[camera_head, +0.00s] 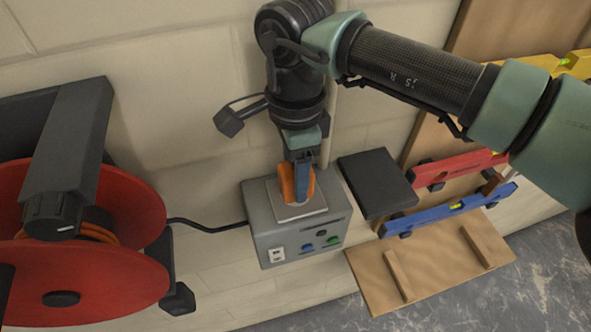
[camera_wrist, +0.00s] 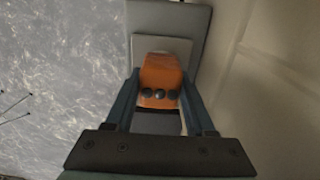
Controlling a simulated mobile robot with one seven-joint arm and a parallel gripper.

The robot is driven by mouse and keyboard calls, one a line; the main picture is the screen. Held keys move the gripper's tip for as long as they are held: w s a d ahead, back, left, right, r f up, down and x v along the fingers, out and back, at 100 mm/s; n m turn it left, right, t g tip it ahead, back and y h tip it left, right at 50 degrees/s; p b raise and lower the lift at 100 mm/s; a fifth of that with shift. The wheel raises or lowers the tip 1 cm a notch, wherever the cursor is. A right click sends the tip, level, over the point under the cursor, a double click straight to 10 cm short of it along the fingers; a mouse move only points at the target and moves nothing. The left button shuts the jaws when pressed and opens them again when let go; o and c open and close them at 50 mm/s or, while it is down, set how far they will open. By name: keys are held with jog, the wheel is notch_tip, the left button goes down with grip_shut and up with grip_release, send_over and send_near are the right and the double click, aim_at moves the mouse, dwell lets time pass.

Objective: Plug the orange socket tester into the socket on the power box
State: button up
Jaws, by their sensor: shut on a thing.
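The orange socket tester (camera_head: 288,184) is between the fingers of my gripper (camera_head: 301,182), which is shut on it. In the wrist view the tester (camera_wrist: 160,78) shows its orange body and a row of dark round spots between the two blue fingers of my gripper (camera_wrist: 161,97). The grey power box (camera_head: 300,238) stands against the wall below. The tester is over the pale square plate (camera_head: 302,210) on the box's top. The socket is hidden under the tester. I cannot tell whether the tester is seated in it or just above it.
A red cable reel (camera_head: 125,205) stands left, with a black cable (camera_head: 210,228) running to the box. A dark block (camera_head: 378,182) is just right of the box.

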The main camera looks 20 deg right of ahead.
jog(key=shift+f, duration=0.35)
jog(key=o, duration=1.3)
jog(key=shift+o, duration=0.2)
jog(key=shift+r, duration=0.1)
notch_tip(320, 180, up, 13)
jog(key=b, duration=0.3)
